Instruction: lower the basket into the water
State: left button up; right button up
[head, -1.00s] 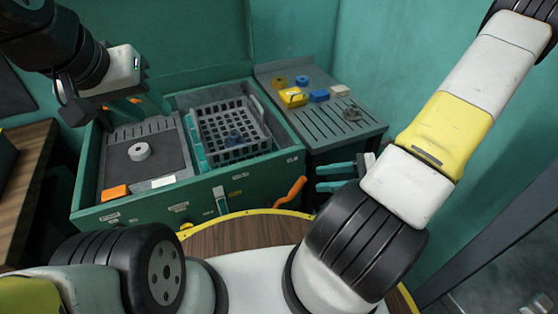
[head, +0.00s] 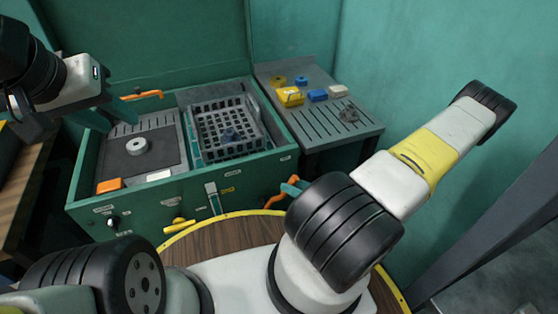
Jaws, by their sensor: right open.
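The grey mesh basket (head: 208,134) sits in the right bay of the green tank (head: 150,200), with a small dark blue part (head: 232,135) inside it. I cannot make out the water surface or how deep the basket sits. My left gripper (head: 103,112) is over the tank's back left corner, apart from the basket; its finger gap is unclear. My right gripper (head: 298,186) is mostly hidden behind my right arm. Only teal finger ends show, beside an orange handle (head: 282,192) at the tank's front right; it is open.
The tank's left bay holds a white ring (head: 137,146) on a dark plate, and an orange block (head: 109,185). Another orange handle (head: 143,95) shows behind my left gripper. A yellow lever (head: 179,225) is on the front. A slatted side table (head: 325,125) holds small coloured parts.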

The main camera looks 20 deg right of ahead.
jog(key=shift+w+a, duration=0.4)
jog(key=shift+w, duration=0.05)
jog(key=shift+c, duration=0.2)
grip_shut()
dwell(1.0)
